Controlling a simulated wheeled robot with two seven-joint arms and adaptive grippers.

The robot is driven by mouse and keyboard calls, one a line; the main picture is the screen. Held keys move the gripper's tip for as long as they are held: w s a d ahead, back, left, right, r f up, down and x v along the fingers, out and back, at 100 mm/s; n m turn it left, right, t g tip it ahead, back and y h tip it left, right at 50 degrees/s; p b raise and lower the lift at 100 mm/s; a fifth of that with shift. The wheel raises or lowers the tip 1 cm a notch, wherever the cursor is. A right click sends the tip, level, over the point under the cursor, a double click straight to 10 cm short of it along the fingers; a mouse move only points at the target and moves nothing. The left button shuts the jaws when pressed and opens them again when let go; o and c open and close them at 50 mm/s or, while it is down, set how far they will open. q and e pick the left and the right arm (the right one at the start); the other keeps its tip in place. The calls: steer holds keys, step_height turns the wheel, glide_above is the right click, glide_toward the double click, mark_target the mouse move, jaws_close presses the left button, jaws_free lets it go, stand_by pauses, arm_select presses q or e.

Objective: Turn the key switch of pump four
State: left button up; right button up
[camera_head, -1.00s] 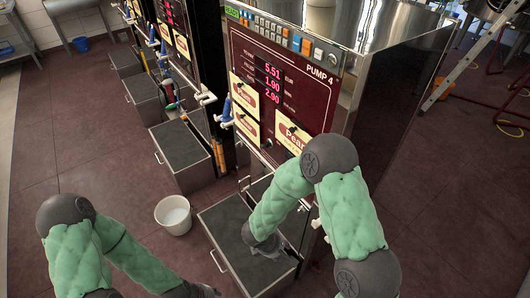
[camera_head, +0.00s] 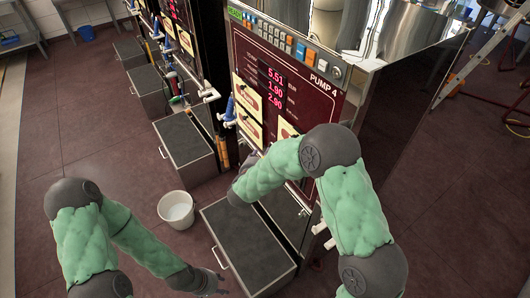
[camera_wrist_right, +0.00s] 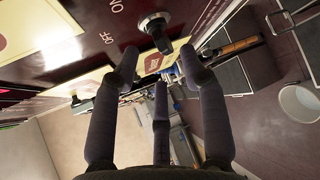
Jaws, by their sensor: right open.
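Pump four (camera_head: 325,100) stands in the middle of the head view, with a dark red front, lit red digits and the label PUMP 4. Its key switch (camera_wrist_right: 154,22) shows in the right wrist view as a round metal lock with a dark key, beside the words OFF and ON. My right gripper (camera_wrist_right: 158,66) is open and empty, its fingers spread just short of the key switch and apart from it. In the head view my right arm hides that gripper and the switch. My left gripper (camera_head: 215,284) hangs low near the drawer box; its fingers are too small to read.
A grey drawer box (camera_head: 246,245) juts out below pump four. A white bucket (camera_head: 176,208) stands on the floor left of it. More pumps with drawer boxes (camera_head: 184,150) line up at the back left. A ladder (camera_head: 470,65) stands at the right.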

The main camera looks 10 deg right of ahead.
steer(key=shift+x, duration=2.2)
jaws_close()
